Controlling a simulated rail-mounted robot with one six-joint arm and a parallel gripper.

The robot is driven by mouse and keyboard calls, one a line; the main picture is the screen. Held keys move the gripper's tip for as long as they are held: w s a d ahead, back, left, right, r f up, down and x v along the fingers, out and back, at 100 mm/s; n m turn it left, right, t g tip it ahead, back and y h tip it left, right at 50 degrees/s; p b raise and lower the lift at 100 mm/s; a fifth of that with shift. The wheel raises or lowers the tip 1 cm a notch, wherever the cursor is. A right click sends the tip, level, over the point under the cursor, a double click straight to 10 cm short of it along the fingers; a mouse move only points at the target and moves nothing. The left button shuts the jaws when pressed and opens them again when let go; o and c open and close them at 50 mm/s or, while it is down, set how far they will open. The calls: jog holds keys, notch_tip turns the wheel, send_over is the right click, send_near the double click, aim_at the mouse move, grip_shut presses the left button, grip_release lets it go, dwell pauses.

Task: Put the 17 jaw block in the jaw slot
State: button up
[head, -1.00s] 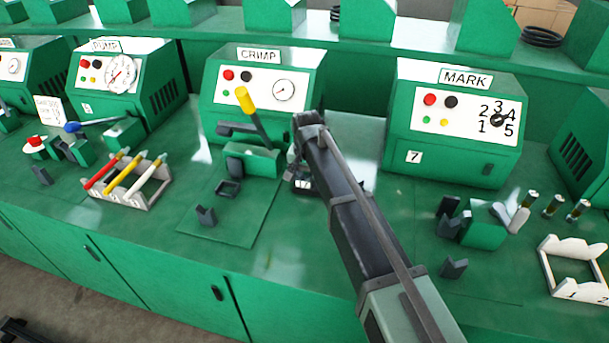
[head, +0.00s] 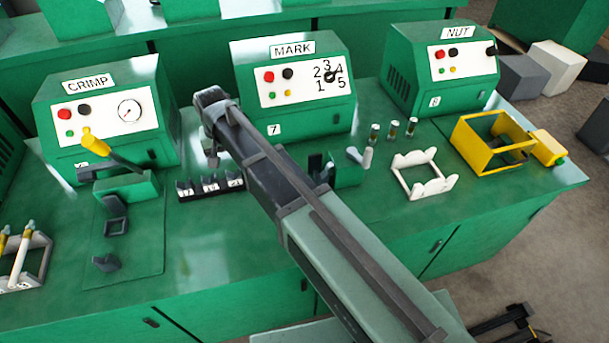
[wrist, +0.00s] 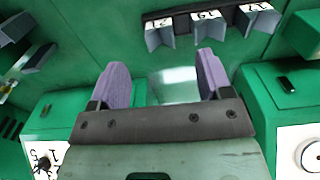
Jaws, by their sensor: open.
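My gripper (wrist: 163,78) is open and empty in the wrist view, its two purple-grey fingers apart over the green bench. In the head view its end (head: 212,158) is partly hidden by my arm. A dark rack holds three jaw blocks in a row, beyond the fingertips in the wrist view. The 17 jaw block (head: 186,190) is the leftmost in the head view and the rightmost in the upside-down wrist view (wrist: 258,22). The CRIMP station's small dark square frame (head: 117,228) looks like the jaw slot; its inside is hard to make out.
The CRIMP machine (head: 108,110), with a yellow-handled press (head: 128,187) in front, stands left. The MARK machine (head: 295,90) stands behind my arm. A loose dark V-shaped block (head: 106,263) lies near the bench front. A white rack (head: 423,176) and yellow frame (head: 490,145) stand right.

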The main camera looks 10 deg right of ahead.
jog(key=s+d, duration=0.8)
jog(key=d, duration=0.4)
jog(key=s+d, duration=0.8)
jog(key=d, duration=0.4)
jog(key=shift+d, duration=0.3)
